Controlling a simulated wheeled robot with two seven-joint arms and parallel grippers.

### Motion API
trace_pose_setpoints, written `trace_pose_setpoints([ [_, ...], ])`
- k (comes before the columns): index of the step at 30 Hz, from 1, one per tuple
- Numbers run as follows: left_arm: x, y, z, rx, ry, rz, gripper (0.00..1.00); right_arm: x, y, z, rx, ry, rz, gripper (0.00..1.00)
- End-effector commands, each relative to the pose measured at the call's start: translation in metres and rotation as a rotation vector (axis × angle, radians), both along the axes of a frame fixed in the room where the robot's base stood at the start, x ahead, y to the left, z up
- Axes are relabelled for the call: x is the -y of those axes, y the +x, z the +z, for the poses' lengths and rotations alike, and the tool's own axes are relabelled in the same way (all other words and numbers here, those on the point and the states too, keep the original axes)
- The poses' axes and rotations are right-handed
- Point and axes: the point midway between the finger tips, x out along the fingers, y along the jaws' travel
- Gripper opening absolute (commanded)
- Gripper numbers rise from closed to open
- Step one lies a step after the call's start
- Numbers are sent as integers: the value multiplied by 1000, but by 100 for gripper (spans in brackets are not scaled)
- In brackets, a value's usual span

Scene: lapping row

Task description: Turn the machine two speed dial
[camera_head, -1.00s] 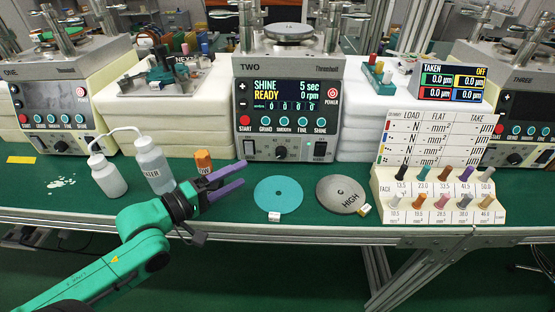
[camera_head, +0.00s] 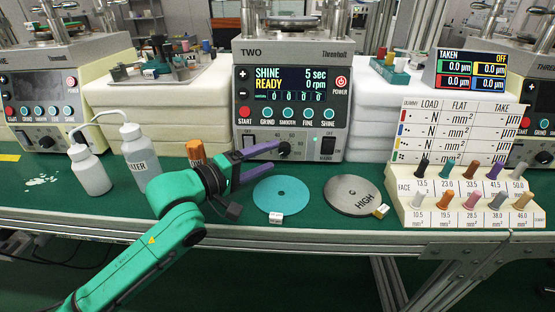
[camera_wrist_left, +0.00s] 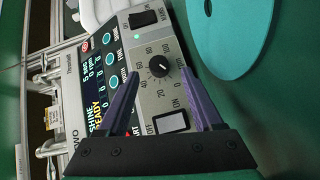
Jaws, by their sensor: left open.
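Machine two (camera_head: 291,60) stands at the back centre, its screen (camera_head: 289,86) reading SHINE READY, 5 sec, 0 rpm. Its speed dial (camera_head: 284,148) is a small black knob low on the front panel. In the left wrist view the dial (camera_wrist_left: 159,67) shows in full, with a numbered scale around it, beyond and between the purple fingertips. My left gripper (camera_head: 256,162) is open in front of the panel's lower part, its upper finger reaching close to the dial. In the left wrist view the gripper (camera_wrist_left: 163,92) holds nothing. My right gripper is not in view.
A teal disc (camera_head: 281,194) and a grey HIGH disc (camera_head: 352,195) lie on the green bench right of my gripper. Two white bottles (camera_head: 141,157) and an orange-capped container (camera_head: 196,153) stand to the left. A peg rack (camera_head: 459,212) stands at right.

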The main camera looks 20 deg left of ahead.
Motion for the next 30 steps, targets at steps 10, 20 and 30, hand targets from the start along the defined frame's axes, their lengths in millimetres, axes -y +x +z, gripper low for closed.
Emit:
trace_pose_setpoints([
  [10,19,31,-2,2,2,-2,67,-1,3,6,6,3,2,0],
  [20,19,31,-3,1,2,-2,14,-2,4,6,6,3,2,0],
  [30,19,31,-1,-2,10,-2,0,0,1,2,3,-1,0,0],
])
